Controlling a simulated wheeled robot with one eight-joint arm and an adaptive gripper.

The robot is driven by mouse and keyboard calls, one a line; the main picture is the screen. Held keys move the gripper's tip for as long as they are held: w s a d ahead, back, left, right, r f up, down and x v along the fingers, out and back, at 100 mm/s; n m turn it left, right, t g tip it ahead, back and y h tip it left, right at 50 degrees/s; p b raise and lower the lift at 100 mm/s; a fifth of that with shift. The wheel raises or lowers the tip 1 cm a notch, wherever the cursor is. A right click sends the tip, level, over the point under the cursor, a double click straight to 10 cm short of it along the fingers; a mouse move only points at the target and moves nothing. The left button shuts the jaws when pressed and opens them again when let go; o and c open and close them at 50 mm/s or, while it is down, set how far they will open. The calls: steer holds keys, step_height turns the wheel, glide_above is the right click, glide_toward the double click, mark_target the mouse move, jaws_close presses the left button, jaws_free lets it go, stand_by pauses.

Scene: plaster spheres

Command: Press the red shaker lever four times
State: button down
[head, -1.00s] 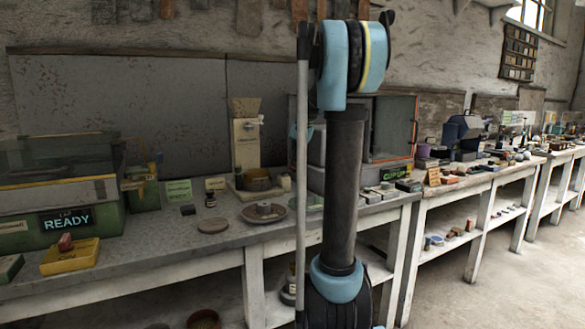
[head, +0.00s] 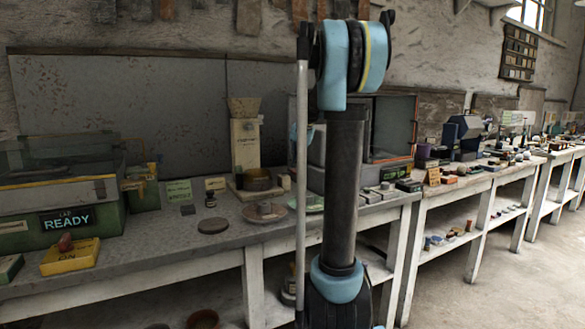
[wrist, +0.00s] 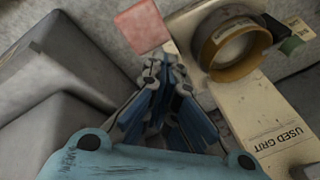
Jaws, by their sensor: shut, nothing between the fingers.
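A flat pinkish-red square pad (wrist: 142,27) shows at the top of the wrist view. It looks like the red lever's pad, but its shaft and mount cannot be made out. My gripper (wrist: 162,72) has its blue-grey fingers together and empty, just below the pad in the picture. I cannot tell whether the fingertips touch it. To the right is a cream base labelled "USED GRIT" (wrist: 265,125), with a round brown-rimmed cup (wrist: 235,48) on it. In the head view my arm's column hides my gripper, and I cannot make out the red lever.
A tall cream dispenser (head: 245,146) stands on the bench behind a brown bowl (head: 257,180). A grey block (wrist: 60,95) fills the wrist view's left side.

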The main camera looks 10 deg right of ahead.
steer(key=shift+s+d+f, duration=0.1)
steer(key=shift+s+f, duration=0.2)
steer(key=shift+f, duration=0.45)
stand_by(0.9)
steer(key=shift+r, duration=0.15)
stand_by(0.5)
steer(key=shift+w+a+r, duration=0.1)
steer(key=shift+w+r, duration=0.2)
steer(key=shift+r, duration=0.35)
steer(key=shift+w+a+r, duration=0.1)
steer(key=shift+w+r, duration=0.2)
steer(key=shift+r, duration=0.35)
steer(key=shift+w+a+r, duration=0.1)
steer(key=shift+w+r, duration=0.2)
steer(key=shift+r, duration=0.35)
steer(key=shift+w+a+r, duration=0.1)
steer(key=shift+w+r, duration=0.2)
steer(key=shift+r, duration=0.45)
steer(key=shift+w+a+r, duration=0.1)
steer(key=shift+w+r, duration=0.25)
steer(key=shift+r, duration=0.45)
steer(key=shift+w+a+r, duration=0.1)
steer(key=shift+w+r, duration=0.2)
steer(key=shift+r, duration=0.45)
steer(key=r, duration=0.1)
steer(key=w+r, duration=0.1)
steer(key=r, duration=0.1)
steer(key=shift+w+a+r, duration=0.15)
steer(key=shift+w+a, duration=0.1)
steer(key=shift+w, duration=0.05)
